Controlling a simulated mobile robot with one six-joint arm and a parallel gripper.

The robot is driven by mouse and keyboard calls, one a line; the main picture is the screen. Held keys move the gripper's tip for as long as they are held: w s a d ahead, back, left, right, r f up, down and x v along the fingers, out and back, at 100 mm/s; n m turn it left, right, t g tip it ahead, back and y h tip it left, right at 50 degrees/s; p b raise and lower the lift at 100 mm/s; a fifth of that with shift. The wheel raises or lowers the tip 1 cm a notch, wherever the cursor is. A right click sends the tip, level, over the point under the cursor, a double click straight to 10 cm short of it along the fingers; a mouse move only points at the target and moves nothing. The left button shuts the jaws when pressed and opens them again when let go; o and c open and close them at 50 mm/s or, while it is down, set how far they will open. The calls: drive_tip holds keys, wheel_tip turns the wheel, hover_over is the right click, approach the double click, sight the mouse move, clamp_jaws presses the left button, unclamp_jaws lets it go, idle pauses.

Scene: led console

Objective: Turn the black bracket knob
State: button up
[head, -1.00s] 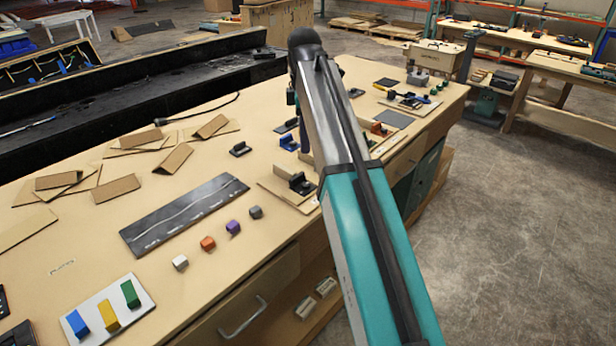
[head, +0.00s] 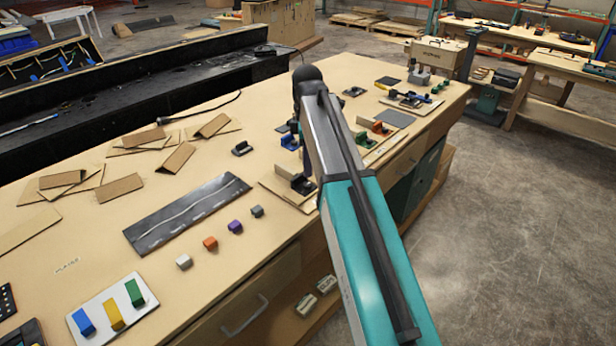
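Several small bracket-shaped pieces stand on the wooden bench. One black bracket (head: 302,185) sits on a thin board near the front edge, just left of my arm. Another dark bracket (head: 242,149) stands farther back to the left. A blue bracket (head: 289,142) is partly covered by my arm. I cannot tell which one carries the black bracket knob. My arm reaches up across the middle and bends at a black joint. Its far end drops behind the upper link, near the blue bracket, so my gripper is hidden.
The bench (head: 75,228) holds loose cardboard pieces (head: 175,158), a dark panel (head: 187,213), small coloured cubes (head: 236,227) and a white plate (head: 95,327) with blue, yellow and green blocks. An orange bracket (head: 380,128) stands right of my arm. Open floor lies right.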

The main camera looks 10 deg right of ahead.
sight(307, 184)
drive_tip(key=shift+f+p, duration=0.6)
drive_tip(key=shift+f, duration=2.3)
drive_tip(key=shift+c, duration=0.5)
clamp_jaws()
